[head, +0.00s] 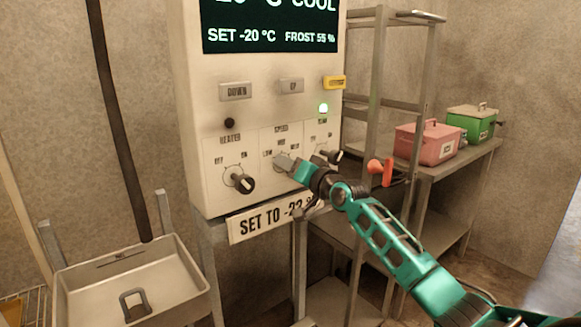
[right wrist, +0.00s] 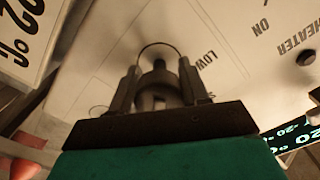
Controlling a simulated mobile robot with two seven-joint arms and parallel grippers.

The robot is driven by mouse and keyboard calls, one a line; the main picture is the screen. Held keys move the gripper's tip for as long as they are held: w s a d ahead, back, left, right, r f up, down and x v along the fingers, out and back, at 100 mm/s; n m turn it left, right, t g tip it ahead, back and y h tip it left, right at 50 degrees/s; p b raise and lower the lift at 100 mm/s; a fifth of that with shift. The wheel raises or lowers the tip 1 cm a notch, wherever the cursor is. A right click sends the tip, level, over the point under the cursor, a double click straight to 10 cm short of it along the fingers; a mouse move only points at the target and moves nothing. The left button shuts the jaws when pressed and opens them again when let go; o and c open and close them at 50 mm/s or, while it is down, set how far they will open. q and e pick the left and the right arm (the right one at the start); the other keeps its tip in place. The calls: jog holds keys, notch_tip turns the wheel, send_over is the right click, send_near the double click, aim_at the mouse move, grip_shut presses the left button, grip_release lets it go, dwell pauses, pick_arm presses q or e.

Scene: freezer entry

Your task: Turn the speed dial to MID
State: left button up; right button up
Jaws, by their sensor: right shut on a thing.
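The speed dial is the middle control on the white control panel (head: 235,130), under a label reading SPEED. In the head view my right gripper (head: 286,164) covers it, coming in from the right. In the right wrist view the dark dial (right wrist: 158,78) sits between the two fingers of my right gripper (right wrist: 158,88), which is shut on it. The printed word LOW (right wrist: 203,64) shows beside the fingers. The dial's pointer is hidden, so I cannot tell its setting. My left gripper is not in view.
The heater dial (head: 240,182) is left of the speed dial; another dark knob (head: 331,156) is right. The display (head: 270,25) reads SET -20 °C. A SET TO sign (head: 262,222) hangs below. A metal tray (head: 90,277) stands lower left.

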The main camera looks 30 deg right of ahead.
jog(key=shift+n, duration=1.2)
jog(key=shift+r+n, duration=0.1)
jog(key=shift+n, duration=0.8)
jog(key=n+p, duration=0.2)
jog(key=n, duration=0.3)
jog(key=shift+n, duration=0.3)
jog(key=shift+a, duration=0.1)
jog(key=o, duration=1)
jog(key=shift+o, duration=0.2)
